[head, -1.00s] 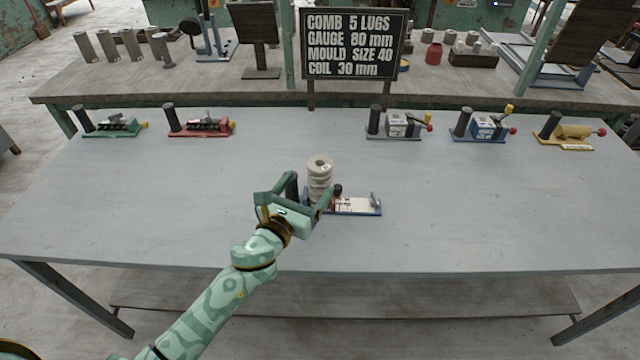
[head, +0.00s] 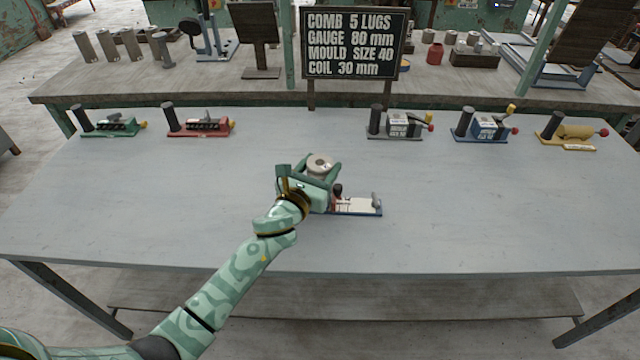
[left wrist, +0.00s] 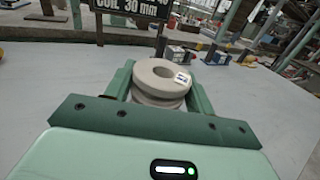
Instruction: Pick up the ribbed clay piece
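The ribbed clay piece (head: 320,163) is a pale grey-beige stack of rounded rings with a hole in its top. It stands upright at the left part of a blue-based tool (head: 358,207) mid-table. My left gripper (head: 320,170) has one finger on each side of it, and the fingers appear closed against it. In the left wrist view the clay piece (left wrist: 160,80) fills the gap between the fingers, with a small white label on its top. Its lower part is hidden by my gripper. My right gripper is not in view.
Along the table's back edge stand a green tool (head: 112,124), a red tool (head: 200,124), a grey tool (head: 399,126), a blue tool (head: 483,127) and a yellow tool (head: 572,131). A black sign (head: 353,44) stands behind. The grey table (head: 480,210) is clear elsewhere.

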